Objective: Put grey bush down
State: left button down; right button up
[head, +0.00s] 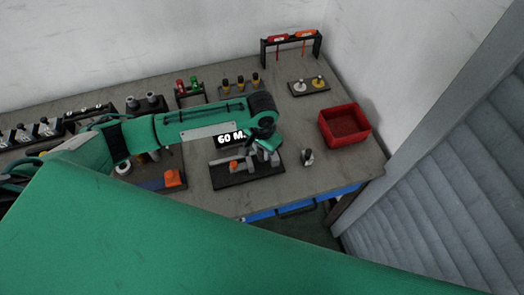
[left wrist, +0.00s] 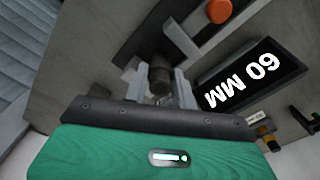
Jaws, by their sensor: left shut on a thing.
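My left gripper (head: 265,151) is over the right part of a black fixture plate (head: 220,182) with grey blocks and a "60 MM" display (head: 231,139). In the left wrist view the left gripper (left wrist: 161,88) is shut on a dark grey cylindrical bush (left wrist: 160,73). The display (left wrist: 252,77) and an orange knob (left wrist: 219,11) also show there. In the head view the gripper hides the bush. I cannot tell whether the bush touches the fixture. My right gripper is not in view.
A red bin (head: 357,137) stands at the right, with a small dark part with a light top (head: 307,157) nearer the fixture. A tool rack (head: 291,43) and several small holders line the back. An orange block (head: 173,178) is left of the fixture. The bench's front right is clear.

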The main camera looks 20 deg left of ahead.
pick_arm(q)
jog(key=shift+f, duration=0.95)
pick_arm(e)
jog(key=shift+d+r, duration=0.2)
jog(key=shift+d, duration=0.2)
pick_arm(q)
jog(key=shift+f, duration=0.1)
